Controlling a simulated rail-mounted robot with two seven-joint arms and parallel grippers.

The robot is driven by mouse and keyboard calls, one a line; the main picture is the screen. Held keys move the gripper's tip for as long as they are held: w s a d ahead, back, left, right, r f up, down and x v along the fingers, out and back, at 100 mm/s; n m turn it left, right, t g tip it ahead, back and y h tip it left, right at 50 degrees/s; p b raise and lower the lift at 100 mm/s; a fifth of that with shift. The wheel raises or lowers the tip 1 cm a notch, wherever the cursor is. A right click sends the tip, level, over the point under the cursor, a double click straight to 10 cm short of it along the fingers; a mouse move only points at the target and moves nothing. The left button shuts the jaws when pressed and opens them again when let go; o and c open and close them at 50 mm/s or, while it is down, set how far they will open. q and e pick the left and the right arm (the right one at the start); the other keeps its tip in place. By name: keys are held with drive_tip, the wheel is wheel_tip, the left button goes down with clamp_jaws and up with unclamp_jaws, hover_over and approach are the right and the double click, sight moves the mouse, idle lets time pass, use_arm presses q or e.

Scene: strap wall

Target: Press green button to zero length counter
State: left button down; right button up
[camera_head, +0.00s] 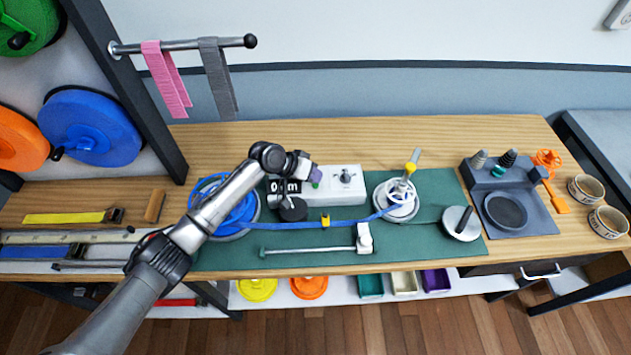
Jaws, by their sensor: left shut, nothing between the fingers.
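The length counter (284,187) is a small unit with a dark display reading "0 m" and a black wheel below it. It stands at the left end of a white box (346,183) on the green mat. My left arm reaches in from the lower left, and my left gripper (314,176) is at the top of the counter, by the white box's left part. The gripper is shut and empty. A small green patch, likely the green button (315,184), shows just under the fingertips; the gripper hides most of it, and I cannot tell whether they touch. My right gripper is not in view.
A blue strap (340,224) runs from the blue coil (230,208) past the counter to a white winder (397,205). A white-headed bar (363,239) lies in front. A grey tool station (530,214) stands at right. A rail with pink and grey straps (216,80) hangs behind.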

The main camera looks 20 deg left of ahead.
use_arm(q)
drive_tip(key=shift+r, duration=0.35)
wheel_tip(320, 180, up, 5)
drive_tip(key=p, duration=0.5)
drive_tip(key=shift+f, duration=0.1)
idle(0.9)
